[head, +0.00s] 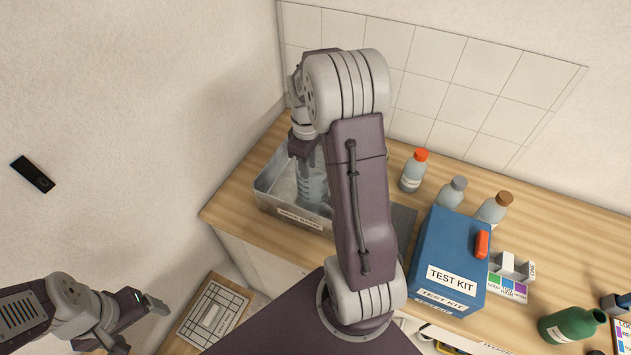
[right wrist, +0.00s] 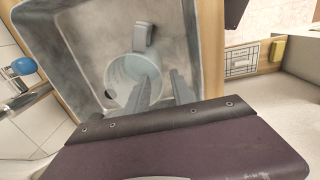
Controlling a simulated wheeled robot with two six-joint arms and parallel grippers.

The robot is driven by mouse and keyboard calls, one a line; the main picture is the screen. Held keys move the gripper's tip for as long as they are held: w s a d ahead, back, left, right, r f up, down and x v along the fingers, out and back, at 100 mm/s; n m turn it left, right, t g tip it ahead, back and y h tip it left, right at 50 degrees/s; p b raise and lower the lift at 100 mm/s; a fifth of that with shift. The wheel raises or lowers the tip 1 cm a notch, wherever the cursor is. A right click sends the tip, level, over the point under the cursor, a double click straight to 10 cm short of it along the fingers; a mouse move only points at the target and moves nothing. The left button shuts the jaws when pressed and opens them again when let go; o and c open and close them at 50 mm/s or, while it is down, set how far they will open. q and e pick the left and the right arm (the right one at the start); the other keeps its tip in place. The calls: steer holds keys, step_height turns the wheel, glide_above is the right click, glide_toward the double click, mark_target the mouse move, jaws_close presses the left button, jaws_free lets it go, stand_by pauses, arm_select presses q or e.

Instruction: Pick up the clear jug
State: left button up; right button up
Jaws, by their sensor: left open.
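The clear jug (head: 313,188) stands in a grey metal basin (head: 291,217) at the left end of the counter. In the right wrist view, I look down into the jug (right wrist: 122,72), with its handle (right wrist: 143,37) toward the top. My right gripper (right wrist: 165,75) has its fingers apart, one over the jug's mouth and one just outside its right side. Contact with the wall cannot be told. In the head view my right arm hides part of the jug and basin. My left gripper (head: 137,324) is open and empty at the lower left, away from the counter.
A blue test kit box (head: 455,255) and several bottles, including one with a red cap (head: 413,171), stand right of my right arm. A green bottle (head: 572,325) lies further right. The tiled wall (head: 455,75) bounds the counter behind.

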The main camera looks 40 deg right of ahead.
step_height(320, 180, down, 4)
steer(key=p, duration=0.2)
glide_above(309, 195)
step_height(309, 195, down, 4)
steer(key=shift+f, duration=0.25)
steer(key=shift+d+f+b, duration=0.15)
steer(key=shift+b, duration=0.15)
jaws_close()
stand_by(0.9)
